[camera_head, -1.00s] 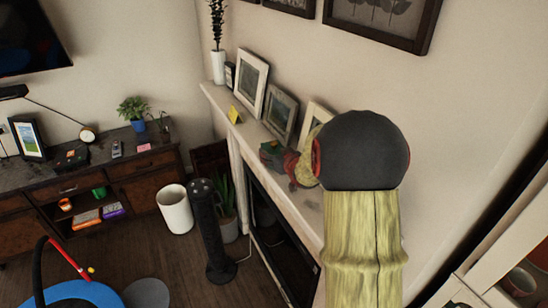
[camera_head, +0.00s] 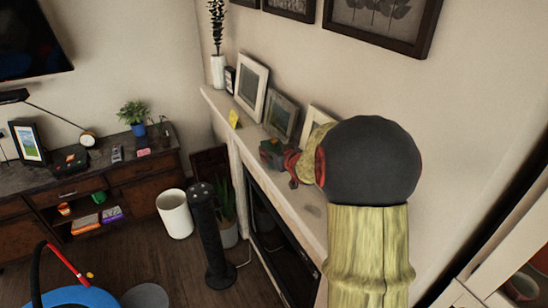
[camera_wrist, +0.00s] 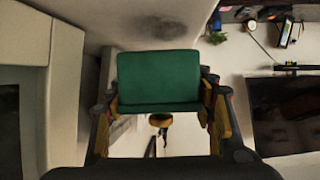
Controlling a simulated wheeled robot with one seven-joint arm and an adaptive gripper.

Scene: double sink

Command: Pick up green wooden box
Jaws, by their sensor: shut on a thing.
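The green wooden box (camera_wrist: 159,82) sits between the two fingers of my gripper (camera_wrist: 160,110) in the wrist view, its broad green face toward the camera. My gripper is shut on it. In the head view my gripper (camera_head: 280,160) is at the mantel shelf, in front of the framed pictures. A small dark green patch of the box (camera_head: 270,149) shows at its tip. My arm hides part of the shelf. I cannot tell whether the box touches the shelf.
Several picture frames (camera_head: 252,82) lean on the mantel shelf (camera_head: 217,101) behind the gripper. A black tower fan (camera_head: 210,235) and a white bin (camera_head: 174,214) stand on the floor to the left.

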